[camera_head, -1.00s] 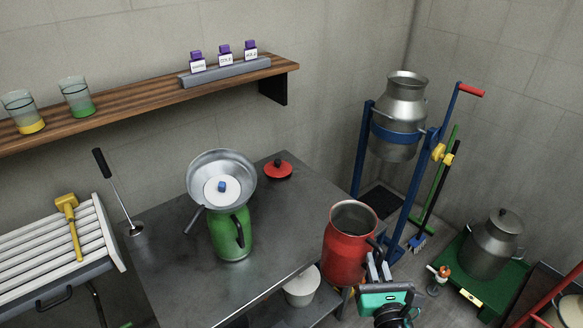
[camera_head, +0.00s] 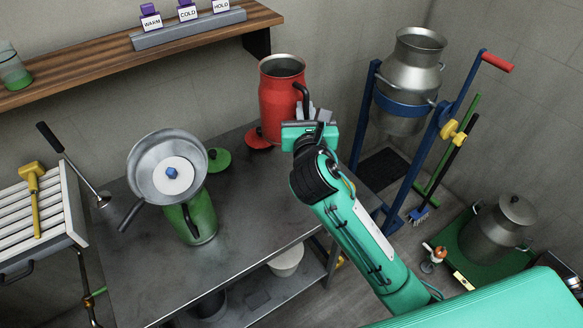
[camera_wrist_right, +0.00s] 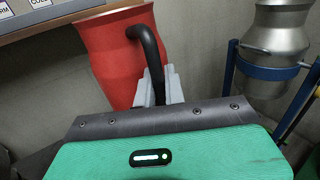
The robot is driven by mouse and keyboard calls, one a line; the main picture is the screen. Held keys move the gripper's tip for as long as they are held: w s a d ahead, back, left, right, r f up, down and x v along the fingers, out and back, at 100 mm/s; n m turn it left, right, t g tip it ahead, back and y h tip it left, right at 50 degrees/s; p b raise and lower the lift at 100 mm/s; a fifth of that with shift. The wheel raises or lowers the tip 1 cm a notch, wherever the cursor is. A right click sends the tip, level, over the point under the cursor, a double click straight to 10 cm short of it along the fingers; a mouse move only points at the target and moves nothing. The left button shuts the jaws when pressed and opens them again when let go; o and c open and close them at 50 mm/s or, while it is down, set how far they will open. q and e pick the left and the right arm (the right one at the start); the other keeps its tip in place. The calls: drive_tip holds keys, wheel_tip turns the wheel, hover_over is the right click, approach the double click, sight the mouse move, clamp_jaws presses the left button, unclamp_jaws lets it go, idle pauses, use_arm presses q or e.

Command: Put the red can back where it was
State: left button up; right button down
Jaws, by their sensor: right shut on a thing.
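The red can (camera_head: 280,100) is upright and open-topped at the back right of the steel table (camera_head: 255,215). My right gripper (camera_head: 308,112) is shut on its black handle, on the can's right side. The right wrist view also shows the red can (camera_wrist_right: 115,55) and the handle (camera_wrist_right: 150,55) between the fingers (camera_wrist_right: 158,88). The red lid (camera_head: 257,138) lies on the table at the can's lower left, partly hidden by it. I cannot tell whether the can's base touches the table. My left gripper is not in view.
A green can (camera_head: 195,222) with a funnel (camera_head: 150,155) stands on the table's left; a green lid (camera_head: 219,160) lies behind it. A wooden shelf (camera_head: 110,62) runs along the wall. A blue stand (camera_head: 361,120) holds a steel can (camera_head: 412,65). The table's middle is clear.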

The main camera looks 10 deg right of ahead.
wheel_tip(320, 180, down, 19)
drive_tip(key=b, duration=0.2)
drive_tip(key=shift+r+b, duration=0.2)
drive_tip(key=shift+b, duration=0.1)
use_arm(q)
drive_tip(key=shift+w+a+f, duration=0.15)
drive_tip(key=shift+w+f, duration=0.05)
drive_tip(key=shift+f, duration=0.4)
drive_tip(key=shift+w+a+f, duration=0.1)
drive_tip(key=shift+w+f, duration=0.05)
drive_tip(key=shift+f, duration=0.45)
use_arm(e)
drive_tip(key=c, duration=1.5)
unclamp_jaws()
drive_tip(key=shift+s, duration=0.1)
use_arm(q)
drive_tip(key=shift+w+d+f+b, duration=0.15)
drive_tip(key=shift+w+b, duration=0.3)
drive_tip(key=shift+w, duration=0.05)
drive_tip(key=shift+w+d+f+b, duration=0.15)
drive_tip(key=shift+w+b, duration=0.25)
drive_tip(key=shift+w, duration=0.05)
use_arm(e)
drive_tip(key=s, duration=0.4)
drive_tip(key=s+a, duration=0.1)
drive_tip(key=s, duration=0.3)
drive_tip(key=s+a, duration=0.1)
drive_tip(key=s, duration=0.3)
